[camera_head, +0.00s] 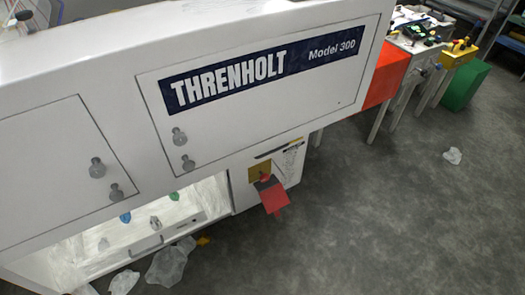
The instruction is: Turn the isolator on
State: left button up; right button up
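The isolator appears to be a yellow plate (257,168) with a small red part on it, on the lower right end of the white machine. A flat red piece (272,195) hangs from or stands just in front of the plate and covers its lower part. I cannot tell which way the switch is turned. Neither of my grippers shows in the head view.
The white THRENHOLT Model 300 machine (215,118) fills the left, with knobbed panels and a lit, film-lined opening below. Benches stand at the back right. The grey floor at right is mostly clear.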

aim_at(264, 178)
jog(key=i+j+u, duration=0.15)
jog(key=u, duration=0.3)
jog(key=i+u, duration=0.4)
jog(key=k+j, duration=0.05)
jog(key=k, duration=0.05)
